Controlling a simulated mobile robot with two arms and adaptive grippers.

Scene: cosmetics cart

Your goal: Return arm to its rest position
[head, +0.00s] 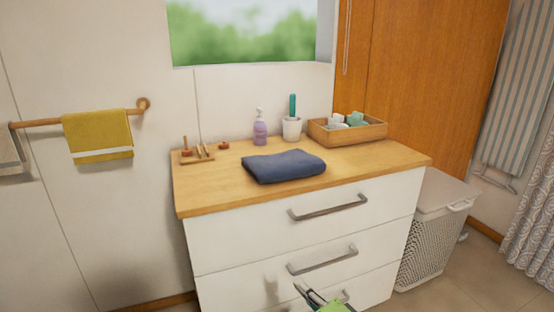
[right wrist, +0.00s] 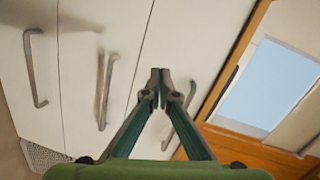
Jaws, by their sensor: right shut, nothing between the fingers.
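My right gripper (head: 312,298) shows at the bottom of the head view, low in front of the cabinet's lower drawers. In the right wrist view its fingers (right wrist: 160,75) meet at the tips, and nothing is between them. Behind the fingers are the white drawer fronts (right wrist: 70,60) with their metal handles. My left gripper is in neither view.
The cabinet's wooden top (head: 215,200) bears a folded blue towel (head: 284,166), a purple pump bottle (head: 260,130), a white cup (head: 291,129) and a wooden tray (head: 372,134). A white hamper (head: 430,230) stands right of the cabinet. A yellow towel (head: 97,135) hangs at left.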

